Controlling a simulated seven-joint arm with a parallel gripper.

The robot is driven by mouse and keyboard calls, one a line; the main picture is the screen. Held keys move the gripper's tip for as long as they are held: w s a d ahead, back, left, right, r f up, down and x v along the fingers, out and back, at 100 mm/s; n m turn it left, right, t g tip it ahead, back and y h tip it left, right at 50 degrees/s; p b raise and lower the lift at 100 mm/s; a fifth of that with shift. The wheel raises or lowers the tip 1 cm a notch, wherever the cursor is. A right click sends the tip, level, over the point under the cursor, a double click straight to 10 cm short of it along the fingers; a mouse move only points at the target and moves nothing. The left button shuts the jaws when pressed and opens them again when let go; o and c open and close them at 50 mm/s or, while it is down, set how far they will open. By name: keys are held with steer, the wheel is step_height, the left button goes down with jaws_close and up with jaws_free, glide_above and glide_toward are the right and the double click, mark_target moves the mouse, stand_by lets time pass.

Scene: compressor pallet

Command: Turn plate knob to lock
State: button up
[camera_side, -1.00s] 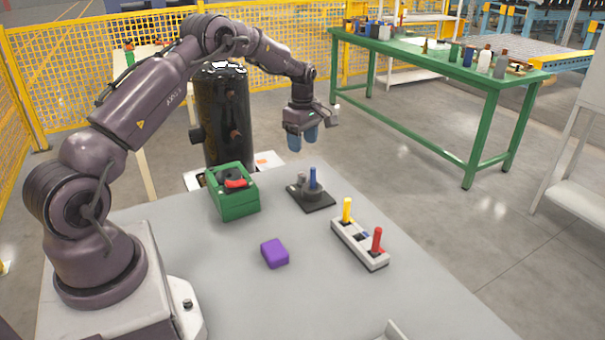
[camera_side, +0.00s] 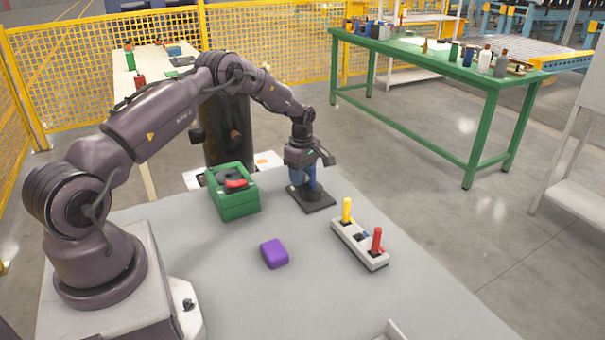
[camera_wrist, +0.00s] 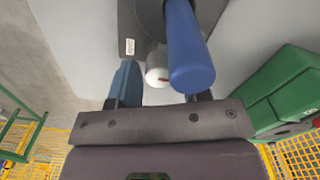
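The dark square plate (camera_side: 319,204) with the knob lies flat on the grey table. It also shows at the top of the wrist view (camera_wrist: 150,15). A white-tipped grey post (camera_wrist: 157,66) on it lies between the lines of my fingers. A bright blue upright handle (camera_wrist: 190,50) stands beside it and hides most of my right finger. My gripper (camera_side: 304,186) points down over the plate, its blue fingers close around the knob parts. In the wrist view my gripper (camera_wrist: 156,88) has its fingers apart. I cannot tell whether a finger touches anything.
A green box with a red switch (camera_side: 234,192) stands left of the plate. A white strip (camera_side: 360,244) with yellow and red levers is at the right front. A purple block (camera_side: 274,253) lies in front. The table's front is mostly clear.

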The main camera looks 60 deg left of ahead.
steer(key=c, duration=0.6)
steer(key=m, duration=0.5)
steer(key=shift+m, duration=0.3)
steer(key=m, duration=0.4)
steer(key=shift+m, duration=0.7)
steer(key=o, duration=0.9)
